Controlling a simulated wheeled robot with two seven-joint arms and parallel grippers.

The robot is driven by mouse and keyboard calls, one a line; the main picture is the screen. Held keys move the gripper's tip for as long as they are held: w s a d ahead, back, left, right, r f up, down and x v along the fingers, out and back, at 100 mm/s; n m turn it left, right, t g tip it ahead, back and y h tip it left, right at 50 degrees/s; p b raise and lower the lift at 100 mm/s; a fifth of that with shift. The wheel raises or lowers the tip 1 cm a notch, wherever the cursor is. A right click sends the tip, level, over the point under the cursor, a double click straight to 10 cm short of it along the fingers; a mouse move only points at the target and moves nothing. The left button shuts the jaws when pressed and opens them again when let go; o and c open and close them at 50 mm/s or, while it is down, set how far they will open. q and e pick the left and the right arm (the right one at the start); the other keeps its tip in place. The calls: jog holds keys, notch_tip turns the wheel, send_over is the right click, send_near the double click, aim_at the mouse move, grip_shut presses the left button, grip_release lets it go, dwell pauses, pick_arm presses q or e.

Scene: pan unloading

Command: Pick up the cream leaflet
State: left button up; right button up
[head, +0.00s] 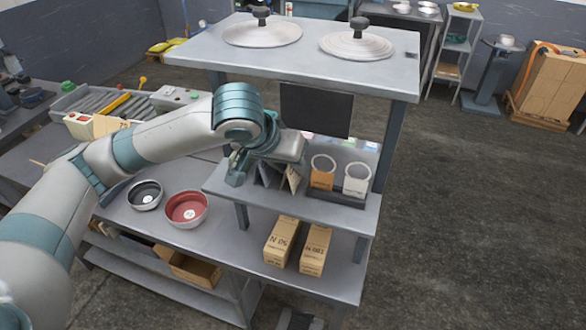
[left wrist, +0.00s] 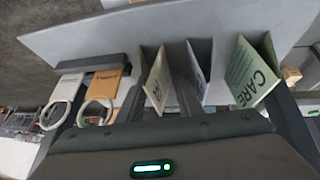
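The cream leaflet (left wrist: 157,82) stands tilted in a grey rack on the middle shelf. In the head view the cream leaflet (head: 293,179) shows just below my left gripper (head: 262,168), on the side towards the mugs. A grey-blue leaflet (left wrist: 200,68) and a pale green leaflet marked CARE (left wrist: 251,74) stand beside it in the left wrist view. My left gripper is open above and in front of the rack, with its fingers apart and nothing seen held. The gripper body hides the lower parts of the leaflets. My right gripper is not seen.
Two ring-handled items, orange (head: 322,176) and white (head: 356,180), stand in a dark tray right of the rack. Two boxes (head: 281,240) sit on the shelf below. A black bowl (head: 145,194) and red bowl (head: 187,208) lie left.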

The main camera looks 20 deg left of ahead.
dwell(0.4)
pick_arm(q)
jog(key=c, duration=0.8)
